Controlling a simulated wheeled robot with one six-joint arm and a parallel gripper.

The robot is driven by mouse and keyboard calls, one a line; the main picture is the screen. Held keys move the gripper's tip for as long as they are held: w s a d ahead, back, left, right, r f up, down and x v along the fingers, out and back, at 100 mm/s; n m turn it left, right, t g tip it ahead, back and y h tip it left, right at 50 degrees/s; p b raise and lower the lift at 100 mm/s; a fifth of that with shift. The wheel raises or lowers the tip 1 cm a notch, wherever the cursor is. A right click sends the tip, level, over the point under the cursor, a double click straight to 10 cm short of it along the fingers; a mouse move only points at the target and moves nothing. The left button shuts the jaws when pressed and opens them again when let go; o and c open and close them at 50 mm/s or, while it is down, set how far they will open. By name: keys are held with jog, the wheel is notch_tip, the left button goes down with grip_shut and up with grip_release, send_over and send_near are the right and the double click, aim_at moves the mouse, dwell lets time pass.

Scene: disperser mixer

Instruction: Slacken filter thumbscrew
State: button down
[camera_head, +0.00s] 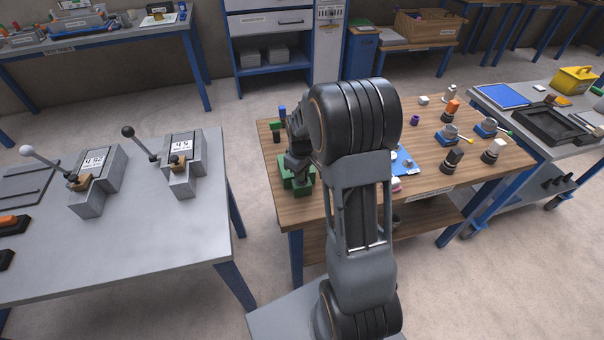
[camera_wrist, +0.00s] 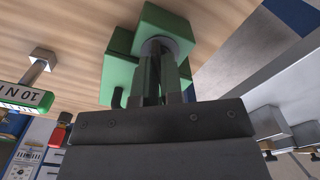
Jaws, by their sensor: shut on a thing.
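A green machine body (camera_head: 297,184) stands at the left end of the wooden table, partly hidden by my arm. In the wrist view its green block (camera_wrist: 165,22) carries a round grey collar (camera_wrist: 160,46). My gripper (camera_wrist: 165,85) reaches straight to this collar, and its dark fingers are close together. They are shut on the filter thumbscrew, which is mostly hidden between them. In the head view my gripper (camera_head: 296,160) is a dark shape against the green body, and the thumbscrew cannot be made out there.
The wooden table (camera_head: 440,183) holds several small knobs and fittings on its right part. A grey table (camera_head: 180,235) on the left bears two lever blocks (camera_head: 95,180), with a floor gap between the tables. A green sign (camera_wrist: 22,97) shows at the wrist view's left.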

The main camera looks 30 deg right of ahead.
jog(key=n, duration=0.5)
jog(key=shift+n+b, duration=0.3)
jog(key=n, duration=0.5)
jog(key=shift+n, duration=0.4)
jog(key=c, duration=1.3)
grip_release()
jog(key=shift+o, duration=0.2)
jog(key=shift+r, duration=0.15)
notch_tip(320, 180, up, 14)
jog(key=shift+f, duration=0.2)
